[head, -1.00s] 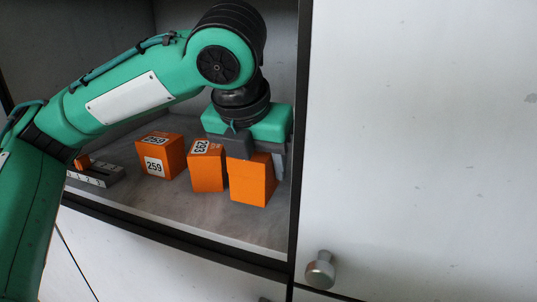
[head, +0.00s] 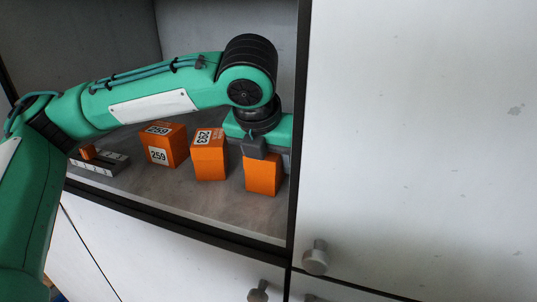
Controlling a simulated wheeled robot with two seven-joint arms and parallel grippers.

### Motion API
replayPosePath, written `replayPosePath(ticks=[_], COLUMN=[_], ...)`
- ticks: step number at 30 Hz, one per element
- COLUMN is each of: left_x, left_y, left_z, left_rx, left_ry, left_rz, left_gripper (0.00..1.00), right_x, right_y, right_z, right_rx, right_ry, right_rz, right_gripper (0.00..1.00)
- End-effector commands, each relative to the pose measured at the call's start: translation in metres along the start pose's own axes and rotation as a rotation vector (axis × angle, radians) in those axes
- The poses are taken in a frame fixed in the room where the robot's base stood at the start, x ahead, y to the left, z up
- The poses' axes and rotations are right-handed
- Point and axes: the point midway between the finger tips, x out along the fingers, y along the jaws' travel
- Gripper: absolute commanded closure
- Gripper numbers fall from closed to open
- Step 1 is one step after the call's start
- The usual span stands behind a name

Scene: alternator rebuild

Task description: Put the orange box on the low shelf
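My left gripper (head: 258,150) points down inside the open cabinet bay, at its right end. A grey finger covers the upper front of an orange box (head: 262,178), and the gripper appears shut on it. The box is upright with a plain face towards me, low over or on the grey shelf (head: 190,197); I cannot tell whether its bottom touches. To its left stand an orange box marked 293 (head: 210,160) and one marked 259 (head: 160,155). My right gripper is not in view.
A grey slotted block with a small orange piece (head: 98,163) lies at the shelf's left. A dark upright frame (head: 297,130) closes the bay on the right, beside a white door (head: 420,140) with a metal knob (head: 316,257). The gap beside box 293 is narrow.

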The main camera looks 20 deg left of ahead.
Motion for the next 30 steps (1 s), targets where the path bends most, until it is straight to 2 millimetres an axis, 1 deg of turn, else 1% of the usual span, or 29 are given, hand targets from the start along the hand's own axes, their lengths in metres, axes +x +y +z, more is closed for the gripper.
replayPosePath(ticks=[1,3,4,12,15,17,24,27,30], left_x=[0.001,0.001,0.001,0.0,-0.004,-0.011,-0.052,-0.066,-0.074], left_y=[0.0,0.0,0.0,0.0,0.0,0.0,-0.001,0.0,0.0], left_z=[0.0,0.0,0.0,0.0,0.001,0.001,0.0,0.001,0.001], left_rx=[0.0,0.0,0.0,0.0,0.0,0.0,0.0,-0.001,0.0], left_ry=[0.001,0.001,0.001,0.0,-0.002,-0.002,-0.003,-0.002,-0.001], left_rz=[0.0,0.0,0.0,0.0,0.0,-0.001,-0.001,-0.001,-0.001], left_gripper=[0.44,0.3,0.26,0.26,0.26,0.26,0.26,0.26,0.26], right_x=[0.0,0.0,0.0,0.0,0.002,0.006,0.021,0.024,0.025], right_y=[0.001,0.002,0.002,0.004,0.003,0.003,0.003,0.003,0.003], right_z=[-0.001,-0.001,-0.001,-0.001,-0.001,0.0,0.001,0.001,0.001], right_rx=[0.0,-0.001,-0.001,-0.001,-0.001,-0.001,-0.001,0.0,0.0], right_ry=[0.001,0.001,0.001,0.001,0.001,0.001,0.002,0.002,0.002], right_rz=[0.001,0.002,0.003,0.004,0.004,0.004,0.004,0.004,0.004], right_gripper=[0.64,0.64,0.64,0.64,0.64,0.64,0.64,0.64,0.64])
